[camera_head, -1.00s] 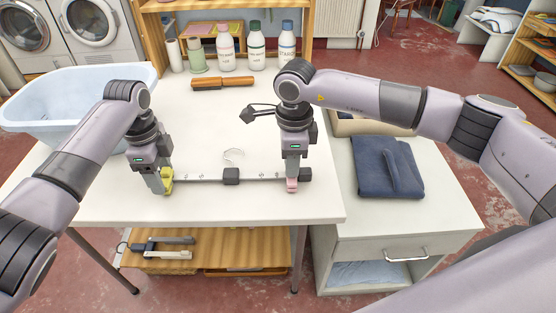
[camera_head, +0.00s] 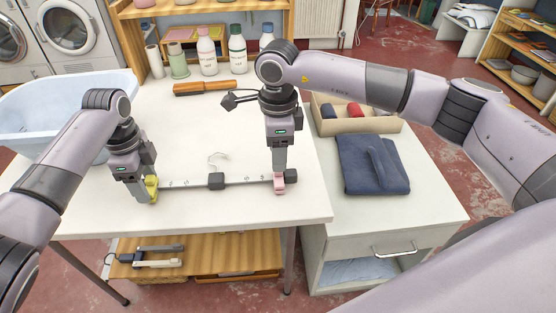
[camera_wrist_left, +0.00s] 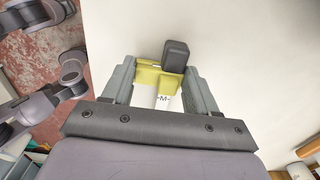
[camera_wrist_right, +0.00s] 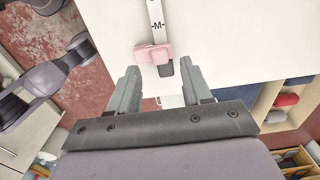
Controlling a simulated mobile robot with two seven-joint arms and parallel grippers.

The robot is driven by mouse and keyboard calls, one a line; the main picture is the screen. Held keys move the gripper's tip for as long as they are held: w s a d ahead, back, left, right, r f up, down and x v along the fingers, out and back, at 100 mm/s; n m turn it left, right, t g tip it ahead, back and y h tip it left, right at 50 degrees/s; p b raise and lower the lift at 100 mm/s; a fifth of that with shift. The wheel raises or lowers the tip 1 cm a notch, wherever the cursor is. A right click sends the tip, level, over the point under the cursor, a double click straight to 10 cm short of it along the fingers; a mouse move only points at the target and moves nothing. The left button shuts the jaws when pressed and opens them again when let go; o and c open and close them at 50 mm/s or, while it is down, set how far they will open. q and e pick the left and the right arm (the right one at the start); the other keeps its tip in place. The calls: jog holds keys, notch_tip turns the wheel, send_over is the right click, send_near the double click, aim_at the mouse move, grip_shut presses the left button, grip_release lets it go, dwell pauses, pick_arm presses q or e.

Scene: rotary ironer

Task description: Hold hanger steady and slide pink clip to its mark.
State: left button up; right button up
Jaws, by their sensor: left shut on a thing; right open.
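The grey hanger bar (camera_head: 235,182) lies along the table's front part, with a black block (camera_head: 216,181) at its middle and a hook behind it. My left gripper (camera_head: 148,195) is shut on the yellow clip (camera_wrist_left: 150,78) near the bar's left end. The pink clip (camera_head: 279,184) sits on the bar near its right end, beside the dark end block (camera_wrist_right: 165,70). In the right wrist view, an M mark (camera_wrist_right: 157,24) shows on the bar just inward of the pink clip. My right gripper (camera_wrist_right: 160,68) is open at the pink clip; finger contact is unclear.
A blue basin (camera_head: 60,110) stands at the table's left. Several bottles (camera_head: 237,55) and a brown-handled tool (camera_head: 204,88) lie toward the back. A cabinet with folded dark cloth (camera_head: 372,165) and a bin (camera_head: 390,124) is at right. The table behind the bar is mostly clear.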

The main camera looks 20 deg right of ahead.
notch_tip(320, 180, up, 8)
jog(key=shift+r, duration=0.2)
pick_arm(q)
jog(key=o, duration=1.2)
jog(key=shift+o, duration=0.2)
jog(key=shift+r, duration=0.15)
